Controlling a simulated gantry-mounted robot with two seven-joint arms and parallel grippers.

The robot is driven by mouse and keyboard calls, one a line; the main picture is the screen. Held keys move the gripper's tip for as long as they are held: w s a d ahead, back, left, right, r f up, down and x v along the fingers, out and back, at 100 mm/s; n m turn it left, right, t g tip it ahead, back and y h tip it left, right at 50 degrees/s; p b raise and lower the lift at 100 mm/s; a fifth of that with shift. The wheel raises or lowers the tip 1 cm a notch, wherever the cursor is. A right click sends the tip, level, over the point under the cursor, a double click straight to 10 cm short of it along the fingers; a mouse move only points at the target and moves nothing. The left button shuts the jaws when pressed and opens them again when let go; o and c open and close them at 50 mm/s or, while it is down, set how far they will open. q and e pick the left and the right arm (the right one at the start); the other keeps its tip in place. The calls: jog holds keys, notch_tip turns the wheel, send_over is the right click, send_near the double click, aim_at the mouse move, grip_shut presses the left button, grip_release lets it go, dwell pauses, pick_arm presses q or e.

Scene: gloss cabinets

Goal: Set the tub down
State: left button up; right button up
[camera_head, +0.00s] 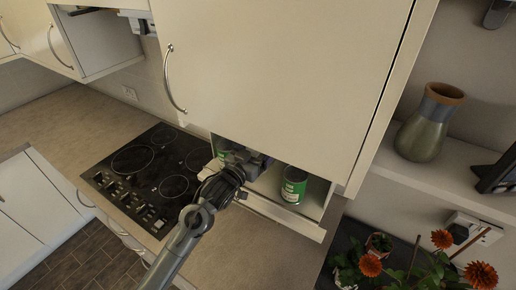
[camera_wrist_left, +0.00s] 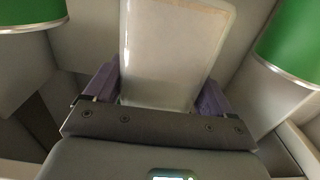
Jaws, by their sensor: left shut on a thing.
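My left gripper (camera_head: 247,160) reaches into the open lower compartment of the wall cabinet (camera_head: 262,188). In the left wrist view my left gripper (camera_wrist_left: 158,92) is shut on the pale, whitish tub (camera_wrist_left: 172,50), with a purple finger pad on either side. The tub stands out in front of the gripper between two green cans. In the head view the gripper and wrist largely hide the tub. I cannot tell whether its base touches the compartment floor. My right gripper is not in view.
One green can (camera_head: 293,185) stands right of the gripper, another (camera_head: 221,147) to its left; both also show in the left wrist view, at right (camera_wrist_left: 292,42) and left (camera_wrist_left: 30,14). A cabinet door (camera_head: 285,75) is above. A hob (camera_head: 150,175) and flowers (camera_head: 400,265) are below.

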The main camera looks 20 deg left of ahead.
pick_arm(q)
jog(key=shift+f+b, duration=1.6)
jog(key=shift+f, duration=1.6)
jog(key=shift+f, duration=0.25)
jog(key=o, duration=1.7)
jog(key=shift+f, duration=0.1)
jog(key=shift+o, duration=0.2)
jog(key=shift+b, duration=0.3)
jog(key=s+a+b, duration=0.2)
jog(key=s, duration=0.8)
jog(key=shift+s, duration=0.3)
